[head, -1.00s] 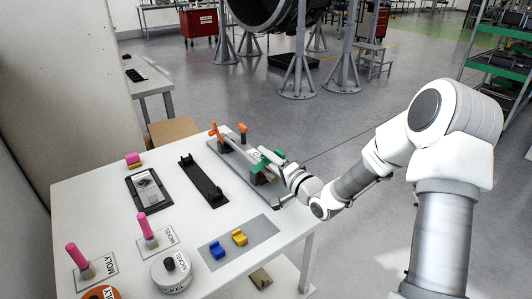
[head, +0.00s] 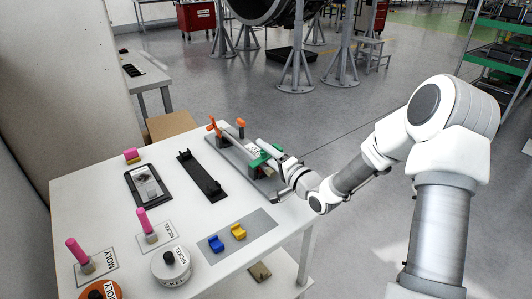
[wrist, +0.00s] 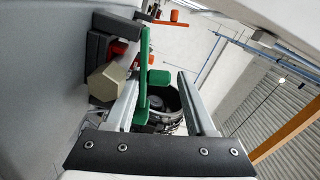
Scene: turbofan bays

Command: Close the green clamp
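The green clamp (head: 264,155) is at the near right end of the grey fixture plate (head: 232,157) on the white table. In the wrist view its green bar (wrist: 143,72) runs lengthwise beside the left finger, with a green knob (wrist: 158,77) to its right. My gripper (wrist: 158,85) is open, with the green bar and knob between its fingers. The bar is very near or touching the left finger; I cannot tell which. A gap shows between knob and right finger. In the head view my gripper (head: 281,165) reaches the clamp from the right and partly hides it.
Orange clamp parts (head: 213,124) stand at the fixture's far end. A black bracket (head: 202,174) and a dark tray (head: 147,186) lie left of it. Floor right of the table is open.

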